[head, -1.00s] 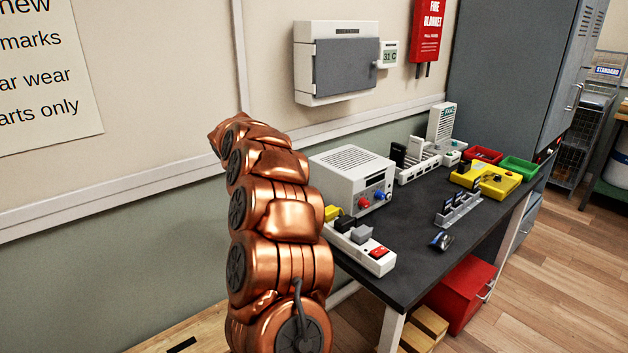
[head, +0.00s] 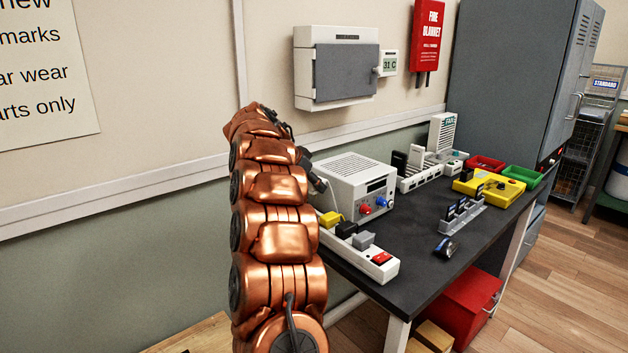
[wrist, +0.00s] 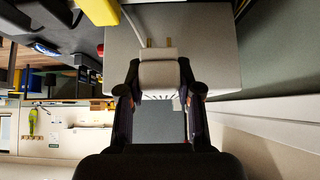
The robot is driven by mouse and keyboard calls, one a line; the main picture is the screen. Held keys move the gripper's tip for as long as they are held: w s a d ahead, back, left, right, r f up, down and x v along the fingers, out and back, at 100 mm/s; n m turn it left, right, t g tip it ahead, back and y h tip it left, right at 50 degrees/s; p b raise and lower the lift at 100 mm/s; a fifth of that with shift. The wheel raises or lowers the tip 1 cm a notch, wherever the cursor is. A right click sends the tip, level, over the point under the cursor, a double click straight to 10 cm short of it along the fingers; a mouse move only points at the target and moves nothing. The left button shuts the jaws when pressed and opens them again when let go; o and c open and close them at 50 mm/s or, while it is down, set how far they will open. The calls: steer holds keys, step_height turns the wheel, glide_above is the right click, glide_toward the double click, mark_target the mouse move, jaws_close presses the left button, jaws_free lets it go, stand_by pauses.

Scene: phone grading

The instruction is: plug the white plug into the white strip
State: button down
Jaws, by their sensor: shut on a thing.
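The white plug (wrist: 158,72) is between the fingers of my gripper (wrist: 158,82) in the wrist view, its two brass prongs pointing to the top of the picture. My gripper is shut on it. In the head view my dark gripper (head: 316,180) shows partly beside my copper arm, close to the left side of the white bench unit; the plug is not clear there. The white strip (head: 379,270) lies along the table's near left edge, with a yellow, a black and a grey plug in it and a red switch at its near end. My arm hides its far left part.
The white bench unit (head: 352,184) with red and blue knobs stands right behind the strip. A grey slotted holder (head: 466,220), a yellow tray (head: 490,186) and red and green bins stand further right. The dark table top (head: 410,235) is clear in its middle.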

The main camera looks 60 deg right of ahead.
steer(key=b, duration=0.1)
glide_above(318, 213)
steer(key=a, duration=0.2)
steer(key=shift+w+d+f, duration=0.1)
steer(key=shift+f, duration=1.25)
steer(key=shift+d+f, duration=0.1)
steer(key=shift+f, duration=1.25)
steer(key=shift+a+b, duration=0.1)
steer(key=shift+b, duration=0.7)
steer(key=shift+f+b, duration=1.45)
steer(key=shift+b, duration=0.4)
stand_by(0.3)
steer(key=c, duration=0.7)
jaws_free()
steer(key=shift+f, duration=0.15)
step_height(318, 213, up, 4)
steer(key=p, duration=0.4)
steer(key=shift+f, duration=0.2)
steer(key=shift+p, duration=0.75)
